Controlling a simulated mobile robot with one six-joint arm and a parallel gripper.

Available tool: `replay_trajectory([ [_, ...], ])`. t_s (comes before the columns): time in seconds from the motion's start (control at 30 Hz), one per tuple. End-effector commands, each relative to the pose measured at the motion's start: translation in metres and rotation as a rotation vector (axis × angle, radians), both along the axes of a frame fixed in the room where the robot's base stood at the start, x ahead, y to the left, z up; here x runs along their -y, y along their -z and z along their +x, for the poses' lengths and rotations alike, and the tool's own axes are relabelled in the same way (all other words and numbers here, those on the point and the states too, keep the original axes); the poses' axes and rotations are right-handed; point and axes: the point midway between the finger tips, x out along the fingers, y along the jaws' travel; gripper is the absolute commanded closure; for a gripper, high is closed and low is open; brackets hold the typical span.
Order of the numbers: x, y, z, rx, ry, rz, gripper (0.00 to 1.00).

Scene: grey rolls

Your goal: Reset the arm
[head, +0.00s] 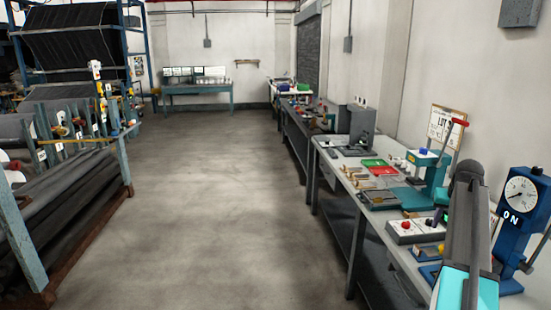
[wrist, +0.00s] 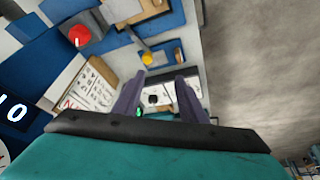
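My gripper (wrist: 160,84) shows in the wrist view with its two dark fingers apart. Nothing is held between them. Through the gap I see a white panel with dark marks on the bench below, apart from the fingers as far as I can tell. In the head view my arm, a dark link with a teal part, stands at the lower right over the near end of the workbench (head: 342,170). My gripper cannot be made out there.
A blue dial gauge press (head: 520,205) stands right of my arm. A teal press (head: 428,172) and a control box with a red knob (head: 415,231) are beyond it. A pipe rack (head: 75,215) is at left. The floor (head: 215,200) between is clear.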

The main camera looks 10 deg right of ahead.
Motion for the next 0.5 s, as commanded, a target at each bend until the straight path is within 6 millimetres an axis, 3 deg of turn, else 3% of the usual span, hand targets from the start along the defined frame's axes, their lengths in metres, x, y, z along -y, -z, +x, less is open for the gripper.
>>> replay_trajectory([
  [0.2, -0.06, 0.07, 0.038, -0.065, -0.086, 0.055, 0.62],
  [0.5, -0.152, 0.174, 0.056, -0.172, -0.194, 0.125, 0.62],
])
